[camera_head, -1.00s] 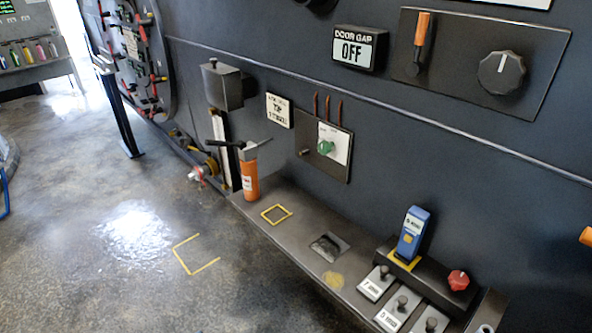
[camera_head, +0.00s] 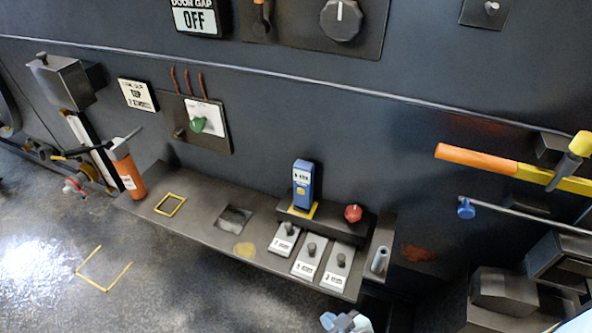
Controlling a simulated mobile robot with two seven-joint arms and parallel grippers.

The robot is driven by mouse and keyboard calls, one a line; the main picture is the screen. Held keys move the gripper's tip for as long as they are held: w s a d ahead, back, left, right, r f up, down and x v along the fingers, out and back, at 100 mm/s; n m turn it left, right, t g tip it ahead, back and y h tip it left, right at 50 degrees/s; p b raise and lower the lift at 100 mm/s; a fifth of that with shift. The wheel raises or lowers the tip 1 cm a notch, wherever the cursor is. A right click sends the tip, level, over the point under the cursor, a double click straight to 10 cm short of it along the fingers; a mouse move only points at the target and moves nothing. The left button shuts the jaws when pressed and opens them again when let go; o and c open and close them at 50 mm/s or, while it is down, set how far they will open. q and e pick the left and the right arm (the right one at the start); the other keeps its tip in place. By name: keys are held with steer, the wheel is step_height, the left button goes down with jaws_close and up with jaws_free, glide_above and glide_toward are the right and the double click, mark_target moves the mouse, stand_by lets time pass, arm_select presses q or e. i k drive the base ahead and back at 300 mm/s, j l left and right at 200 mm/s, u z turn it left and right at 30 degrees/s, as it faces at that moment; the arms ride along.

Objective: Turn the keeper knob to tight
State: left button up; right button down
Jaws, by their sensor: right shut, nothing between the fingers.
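No label that I can read says which knob is the keeper knob. A large black knob (camera_head: 341,19) with a white pointer line sits on a dark panel at the top; its pointer is near upright. A green knob (camera_head: 198,125) is on a white plate on the wall at left. A red knob (camera_head: 353,213) is on the raised block of the shelf. My right gripper (camera_head: 338,318) shows only in part at the bottom edge, shut and empty, below the shelf and apart from every knob. My left gripper is not in view.
A dark shelf (camera_head: 190,221) carries an orange cylinder (camera_head: 128,172), a blue device (camera_head: 303,186) and several labelled plates with small knobs. An orange and yellow bar (camera_head: 478,160) and dark blocks (camera_head: 505,291) jut out at right.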

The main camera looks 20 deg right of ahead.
mark_target(353, 213)
steer(key=l+z, duration=0.1)
steer(key=z, duration=0.55)
steer(key=l+z, duration=0.15)
steer(key=z, duration=0.2)
